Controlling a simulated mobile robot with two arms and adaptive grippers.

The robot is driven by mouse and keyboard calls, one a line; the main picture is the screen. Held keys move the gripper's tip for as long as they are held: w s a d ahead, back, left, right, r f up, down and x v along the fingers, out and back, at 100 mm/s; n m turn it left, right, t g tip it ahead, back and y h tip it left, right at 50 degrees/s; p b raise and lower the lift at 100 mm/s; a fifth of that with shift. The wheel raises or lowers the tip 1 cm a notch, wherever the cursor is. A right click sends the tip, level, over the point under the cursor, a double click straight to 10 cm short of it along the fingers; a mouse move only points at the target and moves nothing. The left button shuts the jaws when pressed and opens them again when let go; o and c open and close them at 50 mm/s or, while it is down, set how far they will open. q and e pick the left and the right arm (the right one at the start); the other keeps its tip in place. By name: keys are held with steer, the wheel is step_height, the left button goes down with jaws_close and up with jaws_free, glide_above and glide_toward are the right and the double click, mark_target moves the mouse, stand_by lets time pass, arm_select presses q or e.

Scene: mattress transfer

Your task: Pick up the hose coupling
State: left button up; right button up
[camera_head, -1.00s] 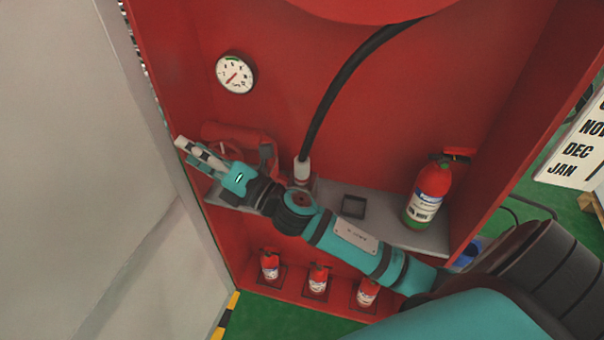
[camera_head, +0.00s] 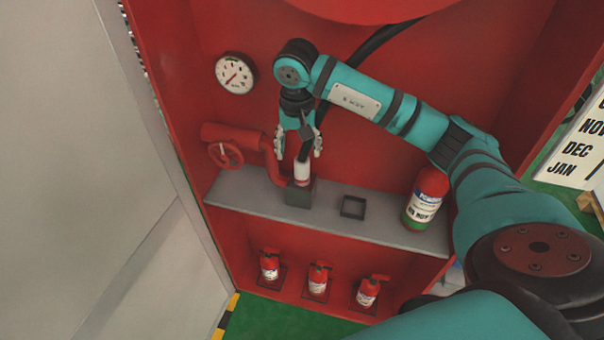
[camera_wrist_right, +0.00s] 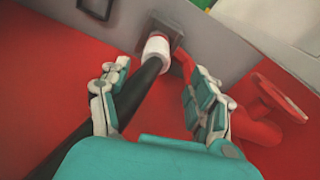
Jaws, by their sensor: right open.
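The hose coupling (camera_head: 303,171) is a white piece with a red band on the end of the black hose. It stands in a dark square holder (camera_head: 299,193) on the grey shelf. It also shows in the right wrist view (camera_wrist_right: 155,47), top centre, ahead of the fingers. My right gripper (camera_head: 300,146) points down above the coupling, with its fingers open on either side of the hose and the coupling's upper end. In the right wrist view my right gripper (camera_wrist_right: 158,85) straddles the black hose (camera_wrist_right: 132,92) without closing on it. My left gripper is not in view.
A red pipe with a valve wheel (camera_head: 226,154) is close on the left. An empty square holder (camera_head: 352,207) and a large extinguisher (camera_head: 426,200) are on the grey shelf (camera_head: 390,232) to the right. Several small extinguishers stand below. A gauge (camera_head: 235,73) is on the back wall.

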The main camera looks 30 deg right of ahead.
mark_target(302, 160)
steer(key=f+p, duration=0.1)
steer(key=f, duration=0.3)
steer(key=f+p, duration=0.1)
steer(key=f, duration=0.1)
steer(key=shift+s+d+f+p, duration=0.1)
steer(key=shift+d+p, duration=0.25)
steer(key=shift+d, duration=0.05)
steer(key=shift+f, duration=0.5)
jaws_close()
